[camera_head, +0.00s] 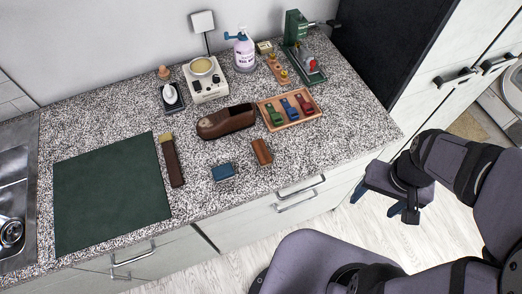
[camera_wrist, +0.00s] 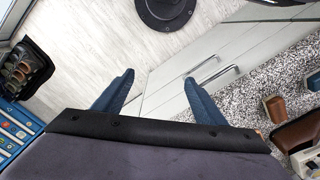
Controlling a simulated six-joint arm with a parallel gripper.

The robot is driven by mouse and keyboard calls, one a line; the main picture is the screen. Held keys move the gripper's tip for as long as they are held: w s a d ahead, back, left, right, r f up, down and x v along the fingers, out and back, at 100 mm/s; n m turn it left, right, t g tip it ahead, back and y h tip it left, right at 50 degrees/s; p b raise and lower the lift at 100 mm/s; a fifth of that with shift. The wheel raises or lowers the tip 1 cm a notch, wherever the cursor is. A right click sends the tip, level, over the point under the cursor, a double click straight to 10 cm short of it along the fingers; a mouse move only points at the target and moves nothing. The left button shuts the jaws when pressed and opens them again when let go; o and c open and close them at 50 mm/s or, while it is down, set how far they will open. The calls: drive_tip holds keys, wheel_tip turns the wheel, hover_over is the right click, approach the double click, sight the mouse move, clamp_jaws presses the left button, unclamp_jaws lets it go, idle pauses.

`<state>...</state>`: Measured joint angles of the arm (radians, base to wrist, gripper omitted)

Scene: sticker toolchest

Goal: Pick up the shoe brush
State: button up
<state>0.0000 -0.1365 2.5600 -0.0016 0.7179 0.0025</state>
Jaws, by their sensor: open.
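Two brown things on the speckled counter could be the shoe brush, and I cannot tell which. One is a small reddish-brown block (camera_head: 262,152) near the front edge. The other is a long dark brown piece with a tan end (camera_head: 171,162), beside the green mat. My gripper (camera_head: 376,199) hangs beyond the counter's front right edge, over the floor, well apart from both. In the wrist view its blue fingers (camera_wrist: 159,88) are spread with nothing between them. A small brown block (camera_wrist: 274,109) shows there at the right edge.
A blue-topped block (camera_head: 223,172) sits left of the reddish block. Behind them are a brown shoe-shaped piece (camera_head: 226,121) and a wooden tray (camera_head: 268,119) with coloured pieces. A green mat (camera_head: 108,190) lies left. Cabinet handles (camera_head: 300,199) stick out below the counter.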

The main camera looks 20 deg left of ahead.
drive_tip(key=c, duration=0.3)
